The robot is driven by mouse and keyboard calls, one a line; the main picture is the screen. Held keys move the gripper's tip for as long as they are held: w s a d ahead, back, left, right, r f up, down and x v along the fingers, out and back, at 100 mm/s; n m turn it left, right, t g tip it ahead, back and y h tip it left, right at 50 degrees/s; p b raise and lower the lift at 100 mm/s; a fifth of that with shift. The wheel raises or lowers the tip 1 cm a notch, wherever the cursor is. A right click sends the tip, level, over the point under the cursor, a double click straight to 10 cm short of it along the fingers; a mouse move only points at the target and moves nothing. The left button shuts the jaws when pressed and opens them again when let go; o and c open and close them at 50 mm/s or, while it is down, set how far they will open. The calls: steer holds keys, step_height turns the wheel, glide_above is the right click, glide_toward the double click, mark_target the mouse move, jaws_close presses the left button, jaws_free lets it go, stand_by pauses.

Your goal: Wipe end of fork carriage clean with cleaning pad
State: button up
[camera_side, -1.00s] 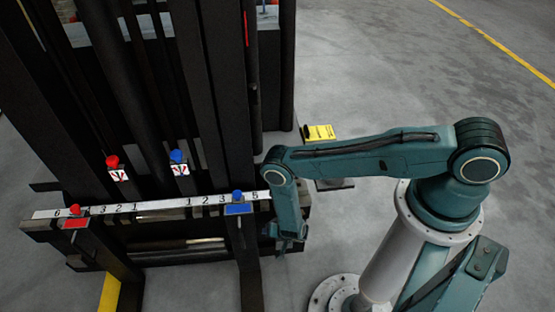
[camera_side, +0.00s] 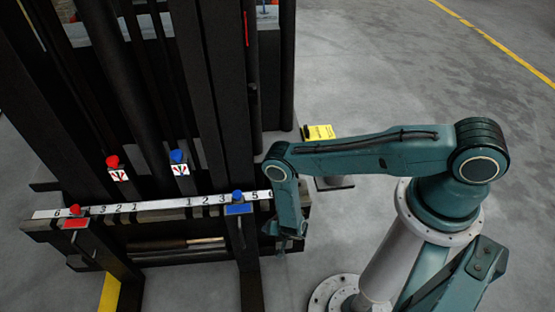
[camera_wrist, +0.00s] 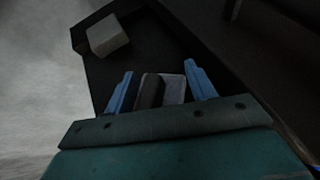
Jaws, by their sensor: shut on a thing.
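The fork carriage (camera_side: 165,215) runs across the forklift's front in the side view, with a white numbered strip along its top. My gripper (camera_side: 284,243) hangs at its right end; the fingertips are too small there to read. In the wrist view, my gripper's two blue fingers (camera_wrist: 160,78) are shut on a small block, dark on one side and grey on the other, which looks like the cleaning pad (camera_wrist: 172,90). Beyond it lies a dark surface (camera_wrist: 105,72), apparently the carriage end. I cannot tell whether the pad touches it.
A pale block (camera_wrist: 107,35) sits on the dark surface in the wrist view. Red and blue knobs (camera_side: 237,196) stand on and above the carriage. A yellow label (camera_side: 320,132) shows behind my arm.

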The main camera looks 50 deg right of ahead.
steer(key=shift+w+d, duration=0.2)
stand_by(0.4)
steer(key=shift+s+d, duration=1.3)
steer(key=shift+s+d, duration=1.1)
steer(key=shift+d, duration=0.25)
steer(key=shift+s+d, duration=1.2)
steer(key=shift+s, duration=0.1)
